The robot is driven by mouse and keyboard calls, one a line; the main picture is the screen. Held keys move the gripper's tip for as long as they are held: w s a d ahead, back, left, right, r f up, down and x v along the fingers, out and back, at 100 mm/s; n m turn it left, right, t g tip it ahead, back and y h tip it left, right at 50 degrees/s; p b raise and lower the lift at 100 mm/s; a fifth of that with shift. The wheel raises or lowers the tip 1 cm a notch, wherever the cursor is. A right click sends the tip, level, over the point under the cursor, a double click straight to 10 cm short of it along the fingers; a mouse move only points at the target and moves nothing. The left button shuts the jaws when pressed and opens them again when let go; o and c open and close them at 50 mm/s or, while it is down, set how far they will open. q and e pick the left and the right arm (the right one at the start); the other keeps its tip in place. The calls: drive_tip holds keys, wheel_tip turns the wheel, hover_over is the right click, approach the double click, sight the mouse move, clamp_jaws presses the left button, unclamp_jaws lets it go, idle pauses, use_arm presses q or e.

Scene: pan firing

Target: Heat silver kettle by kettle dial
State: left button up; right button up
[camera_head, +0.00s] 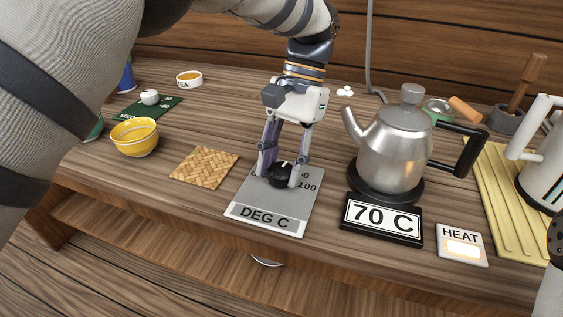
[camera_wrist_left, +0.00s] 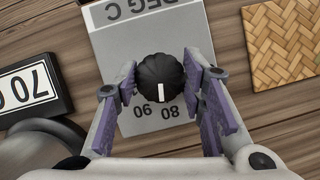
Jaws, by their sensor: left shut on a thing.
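The silver kettle (camera_head: 393,150) stands upright on a round black base (camera_head: 385,188), its black handle to the right. The black kettle dial (camera_head: 281,176) sits on a grey plate (camera_head: 265,221) marked "DEG C". My left gripper (camera_head: 281,180) reaches down from above and is shut on the dial. In the left wrist view its fingers flank the dial knob (camera_wrist_left: 161,78), whose white mark points between 80 and 90. A black sign (camera_head: 382,220) reads "70 C". The "HEAT" panel (camera_head: 462,244) has a lit window. My right gripper's fingers do not show.
A woven mat (camera_head: 204,167) and yellow bowl (camera_head: 135,137) lie left of the dial. A white kettle (camera_head: 545,165) stands on a yellow slatted mat (camera_head: 492,187) at right. A mortar (camera_head: 507,119) and strainer (camera_head: 438,108) stand behind. The table's front edge is close.

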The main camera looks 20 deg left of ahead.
use_arm(q)
drive_tip(key=m+y, duration=0.1)
drive_tip(key=m, duration=0.1)
drive_tip(key=m+t+p, duration=0.1)
drive_tip(key=m, duration=0.2)
drive_tip(key=shift+d+m+y, duration=0.1)
drive_tip(key=shift+m+y, duration=0.2)
drive_tip(key=shift+y, duration=0.1)
idle(0.4)
drive_tip(key=o, duration=1.1)
drive_tip(key=shift+o, duration=0.2)
drive_tip(key=v, duration=0.7)
drive_tip(key=shift+r, duration=0.25)
drive_tip(key=shift+s+d+f, duration=0.1)
